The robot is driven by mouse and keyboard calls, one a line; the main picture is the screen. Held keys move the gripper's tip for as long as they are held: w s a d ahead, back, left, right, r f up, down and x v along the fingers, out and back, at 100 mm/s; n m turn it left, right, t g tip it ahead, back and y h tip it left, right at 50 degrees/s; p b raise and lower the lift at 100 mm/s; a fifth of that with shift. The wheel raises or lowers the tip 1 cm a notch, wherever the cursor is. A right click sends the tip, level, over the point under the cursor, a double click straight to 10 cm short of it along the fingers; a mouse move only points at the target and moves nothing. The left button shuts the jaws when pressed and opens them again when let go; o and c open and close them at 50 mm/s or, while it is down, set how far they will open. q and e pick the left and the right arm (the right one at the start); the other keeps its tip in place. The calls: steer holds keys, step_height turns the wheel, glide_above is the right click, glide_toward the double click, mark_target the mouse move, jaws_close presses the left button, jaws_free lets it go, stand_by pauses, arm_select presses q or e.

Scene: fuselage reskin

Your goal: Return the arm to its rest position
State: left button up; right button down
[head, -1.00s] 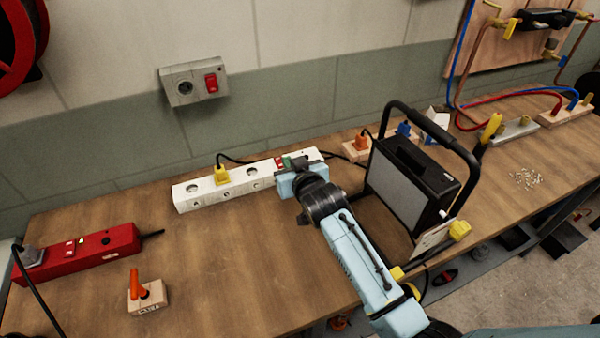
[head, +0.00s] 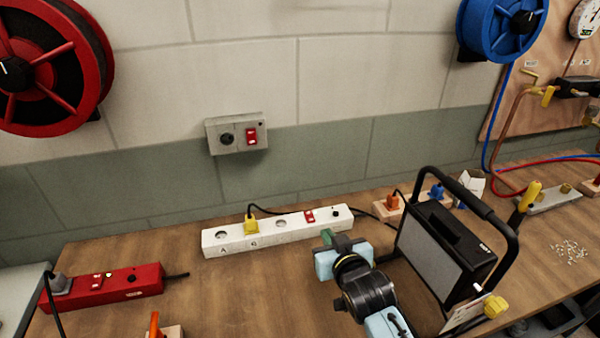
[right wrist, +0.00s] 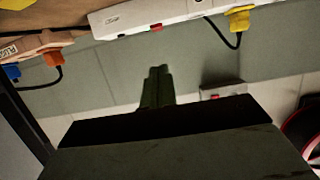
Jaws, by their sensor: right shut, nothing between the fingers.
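My right gripper (head: 343,241) is over the bench, in front of the right half of the white power strip (head: 275,233). Its dark green fingers are together with nothing between them, and they also show in the right wrist view (right wrist: 156,88). The arm behind it runs down to the bottom edge of the head view. The power strip holds a yellow plug (head: 251,226) and has a red switch (head: 309,216); the strip also shows at the top of the right wrist view (right wrist: 160,18). My left gripper is not in view.
A black-framed work lamp (head: 447,252) stands close to the right of my right arm. A red power strip (head: 105,287) lies at the left. The bench middle, left of the arm, is clear.

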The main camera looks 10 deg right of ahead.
steer(key=s+d+f+g, duration=0.1)
steer(key=s+f, duration=0.1)
steer(key=s, duration=0.2)
steer(key=s+d+f+g, duration=0.2)
steer(key=s, duration=0.3)
steer(key=s+d+f+g, duration=0.1)
steer(key=s+f+g, duration=0.1)
steer(key=s, duration=0.2)
steer(key=shift+s+d+h, duration=0.25)
steer(key=shift+s+h, duration=0.05)
steer(key=shift+h, duration=0.1)
steer(key=s+d+g, duration=0.2)
steer(key=s+g, duration=0.4)
steer(key=s, duration=1.1)
step_height(320, 180, down, 25)
steer(key=n+g+b, duration=0.1)
steer(key=s+d+f+g+b, duration=0.1)
steer(key=s+d+f, duration=0.2)
steer(key=s+f, duration=1.4)
steer(key=shift+s+d+f+g, duration=0.15)
steer(key=shift+s+f+g, duration=0.15)
